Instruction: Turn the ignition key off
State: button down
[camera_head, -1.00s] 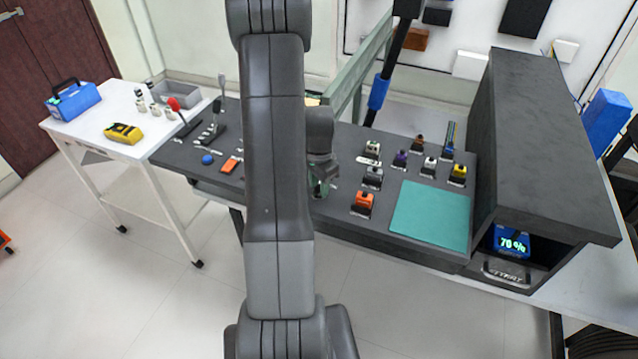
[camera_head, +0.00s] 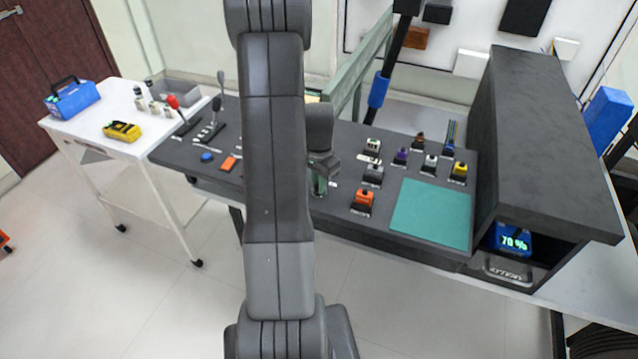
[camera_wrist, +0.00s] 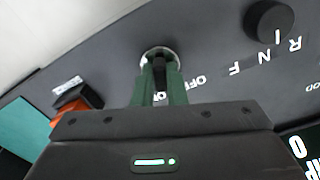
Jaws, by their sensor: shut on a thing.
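The ignition key (camera_wrist: 159,68) is a dark upright piece in a round silver-rimmed switch (camera_wrist: 147,55), seen in the wrist view. The word OFF is printed on the panel just right of the switch. My gripper (camera_wrist: 160,82) has its two green fingers closed around the key from both sides, and they cover part of it. In the head view my gripper (camera_head: 319,186) is down at the dark console, partly behind my own arm. The key itself is hidden there.
A round black knob (camera_wrist: 269,19) with lettering stands right of the switch. An orange switch (camera_head: 362,200) and a teal mat (camera_head: 431,213) lie to the right on the console (camera_head: 345,222). Several coloured switches and a dark hood (camera_head: 545,140) stand farther right.

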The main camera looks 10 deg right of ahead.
jog(key=n+b, duration=0.2)
jog(key=n, duration=0.3)
jog(key=n+b, duration=0.1)
jog(key=n, duration=0.4)
jog(key=shift+b, duration=0.3)
dwell(0.4)
jog(key=c, duration=1.5)
grip_release()
jog(key=shift+o, duration=0.2)
notch_tip(320, 180, up, 14)
jog(key=shift+f, duration=0.1)
